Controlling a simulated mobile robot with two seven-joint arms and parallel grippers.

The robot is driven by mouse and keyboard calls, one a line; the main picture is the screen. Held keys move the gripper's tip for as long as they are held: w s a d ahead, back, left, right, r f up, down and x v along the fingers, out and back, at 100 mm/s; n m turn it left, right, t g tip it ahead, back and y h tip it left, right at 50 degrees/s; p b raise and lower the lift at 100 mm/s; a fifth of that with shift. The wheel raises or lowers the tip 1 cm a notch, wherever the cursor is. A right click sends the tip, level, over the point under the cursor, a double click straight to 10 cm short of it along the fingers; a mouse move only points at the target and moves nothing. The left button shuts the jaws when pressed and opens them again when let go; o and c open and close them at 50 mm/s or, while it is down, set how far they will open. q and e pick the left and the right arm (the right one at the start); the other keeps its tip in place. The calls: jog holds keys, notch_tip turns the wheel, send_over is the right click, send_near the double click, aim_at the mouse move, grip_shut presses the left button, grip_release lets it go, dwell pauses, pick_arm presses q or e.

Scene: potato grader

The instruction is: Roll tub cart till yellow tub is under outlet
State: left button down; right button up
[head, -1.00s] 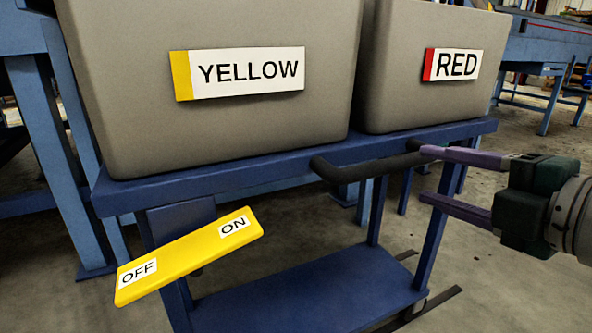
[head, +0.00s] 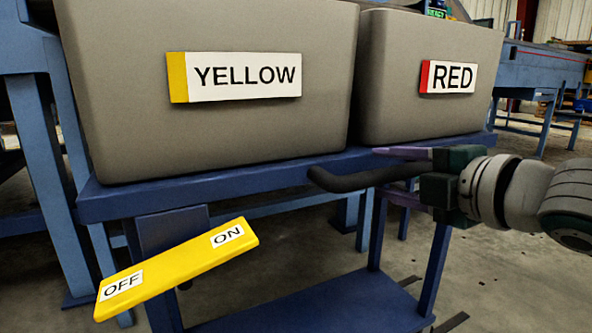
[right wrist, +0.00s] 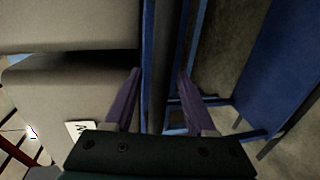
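The tub cart (head: 265,180) is blue with a black handle bar (head: 335,180) along its near edge. On it stand the grey yellow-labelled tub (head: 215,130) at left and the grey red-labelled tub (head: 430,115) at right. My right gripper (head: 384,175) is open, its purple fingers above and below the handle's right part. In the right wrist view the handle (right wrist: 158,100) runs between the open fingers (right wrist: 158,75), with a gap on each side. My left gripper is out of view. No outlet shows.
A yellow brake pedal (head: 178,268) marked OFF and ON sits tilted at the cart's lower left, its ON end higher. Blue machine frames (head: 45,140) stand behind at left and at far right (head: 540,75).

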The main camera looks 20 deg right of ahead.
grip_shut()
dwell(1.2)
